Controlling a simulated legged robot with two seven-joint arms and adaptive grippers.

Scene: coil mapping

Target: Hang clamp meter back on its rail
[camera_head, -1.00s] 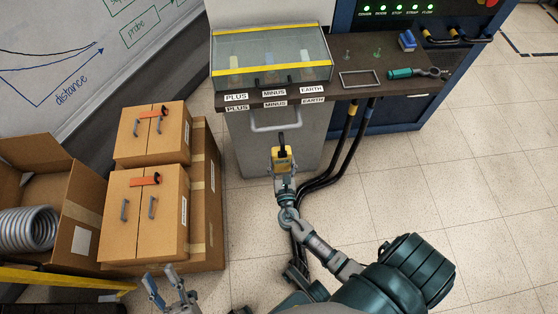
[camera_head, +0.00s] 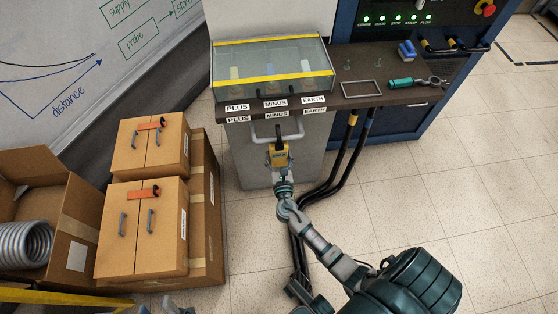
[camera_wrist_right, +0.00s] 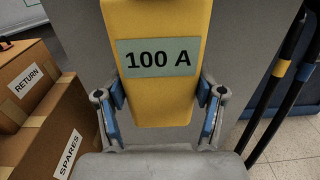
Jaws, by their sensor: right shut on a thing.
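The yellow clamp meter (camera_head: 279,158) is held upright by my right gripper (camera_head: 279,168), in front of the grey cabinet. The right wrist view shows its yellow body (camera_wrist_right: 160,90) with a "100 A" label, between the two blue-padded fingers of my right gripper (camera_wrist_right: 162,112). The clamp meter's dark upper end overlaps the grey rail (camera_head: 262,138) on the cabinet front in the head view; I cannot tell whether they touch. My left gripper (camera_head: 172,306) shows only as tips at the bottom edge, and its opening is unclear.
A glass case (camera_head: 272,68) with yellow edges sits on the dark shelf (camera_head: 345,103) above the rail. A teal-handled tool (camera_head: 402,83) lies on the shelf's right. Stacked cartons (camera_head: 150,200) stand at the left. Thick black cables (camera_head: 340,160) run down right of the cabinet.

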